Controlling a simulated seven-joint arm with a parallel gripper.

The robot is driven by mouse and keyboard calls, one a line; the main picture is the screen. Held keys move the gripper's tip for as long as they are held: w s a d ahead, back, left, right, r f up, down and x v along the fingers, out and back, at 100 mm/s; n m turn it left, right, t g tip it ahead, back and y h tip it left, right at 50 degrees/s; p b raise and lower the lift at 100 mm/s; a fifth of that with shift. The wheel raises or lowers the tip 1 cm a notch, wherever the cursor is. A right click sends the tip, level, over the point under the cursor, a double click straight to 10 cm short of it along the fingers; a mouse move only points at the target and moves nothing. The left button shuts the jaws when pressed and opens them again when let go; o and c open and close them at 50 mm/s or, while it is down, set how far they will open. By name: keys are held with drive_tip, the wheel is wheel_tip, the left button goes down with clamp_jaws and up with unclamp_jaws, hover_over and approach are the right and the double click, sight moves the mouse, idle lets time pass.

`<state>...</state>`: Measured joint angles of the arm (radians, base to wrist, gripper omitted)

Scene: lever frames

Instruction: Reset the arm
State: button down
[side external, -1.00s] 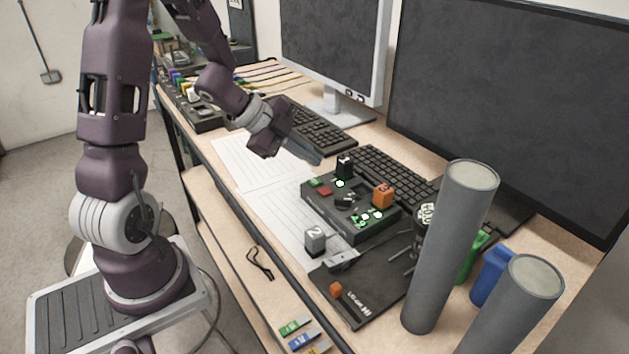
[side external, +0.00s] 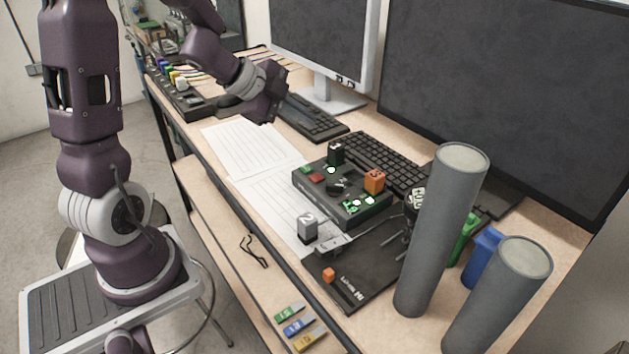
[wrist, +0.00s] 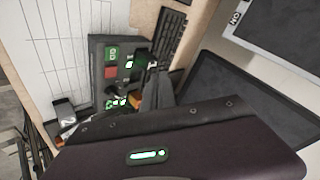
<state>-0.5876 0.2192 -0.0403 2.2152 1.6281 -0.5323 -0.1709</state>
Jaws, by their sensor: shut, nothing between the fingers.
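My gripper (side external: 268,97) hangs raised above the desk, to the upper left of the black control box (side external: 343,207). Its fingers are hidden in the side view; in the wrist view the closed grey fingers (wrist: 159,88) are empty and overlap the view of the box (wrist: 96,72). The box carries a black numbered block (side external: 336,153), an orange block marked 3 (side external: 374,181), a red button (side external: 316,178) and lit green lights. A grey block marked 2 (side external: 307,226) stands at the box's near side. My gripper touches none of these.
Two tall grey cylinders (side external: 440,230) (side external: 497,300) stand at the right. Keyboards (side external: 380,160) and monitors (side external: 500,100) line the back. Paper sheets (side external: 250,147) lie left of the box. A small orange cube (side external: 329,275) lies on a dark mat (side external: 365,282).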

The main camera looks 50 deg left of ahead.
drive_tip(key=s+r+n+t+y, duration=0.1)
drive_tip(key=s+r+n+y, duration=0.2)
drive_tip(key=r+n+y, duration=0.5)
drive_tip(key=s+d+n+g+h, duration=0.2)
drive_tip(key=s+d+h, duration=0.1)
drive_tip(key=s+d, duration=0.4)
drive_tip(key=s+d+n+g+h, duration=0.2)
drive_tip(key=s+d, duration=0.5)
drive_tip(key=s, duration=0.6)
drive_tip(key=shift+f+n+g+h, duration=0.3)
drive_tip(key=shift+f+g+h, duration=0.1)
drive_tip(key=shift+h, duration=0.1)
drive_tip(key=shift+s, duration=0.1)
